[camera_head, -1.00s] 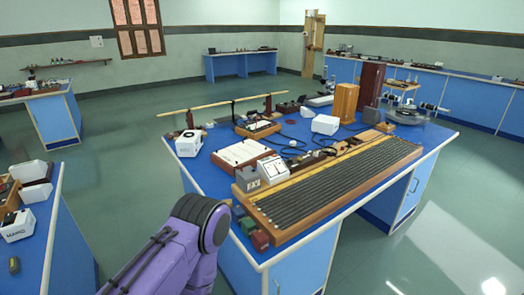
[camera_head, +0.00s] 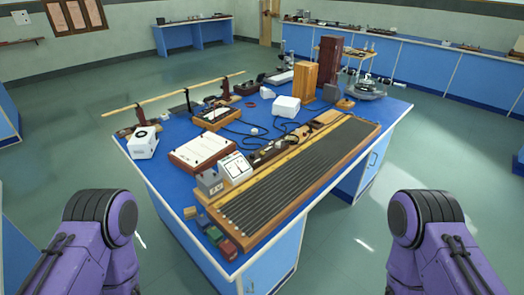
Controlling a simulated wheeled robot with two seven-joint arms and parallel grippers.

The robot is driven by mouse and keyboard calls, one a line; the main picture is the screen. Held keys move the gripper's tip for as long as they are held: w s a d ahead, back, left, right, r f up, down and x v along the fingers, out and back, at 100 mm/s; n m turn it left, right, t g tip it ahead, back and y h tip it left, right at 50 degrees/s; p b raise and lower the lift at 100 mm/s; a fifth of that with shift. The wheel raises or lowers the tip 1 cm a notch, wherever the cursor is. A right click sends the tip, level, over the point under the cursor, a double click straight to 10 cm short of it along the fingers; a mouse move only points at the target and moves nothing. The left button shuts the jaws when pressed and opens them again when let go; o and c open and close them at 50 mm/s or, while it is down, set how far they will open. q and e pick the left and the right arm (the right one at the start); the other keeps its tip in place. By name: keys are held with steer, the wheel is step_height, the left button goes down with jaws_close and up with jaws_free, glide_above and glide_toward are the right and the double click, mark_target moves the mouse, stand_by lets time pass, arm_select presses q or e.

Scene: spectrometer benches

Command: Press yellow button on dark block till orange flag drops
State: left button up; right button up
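I cannot make out a yellow button or an orange flag in this view. I also cannot tell which dark object is the task's block. Dark-looking candidates on the blue-topped bench (camera_head: 172,180) are a tall dark-red box (camera_head: 333,60) at the back and a small dark item (camera_head: 254,89) farther left. Purple links of my left and right arms show at the lower left and lower right, in front of the bench. Neither gripper is in view.
A long ridged board (camera_head: 300,170) fills the bench's right front. Small coloured blocks (camera_head: 228,249) lie at its near corner. Grey-green floor (camera_head: 75,155) is open left.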

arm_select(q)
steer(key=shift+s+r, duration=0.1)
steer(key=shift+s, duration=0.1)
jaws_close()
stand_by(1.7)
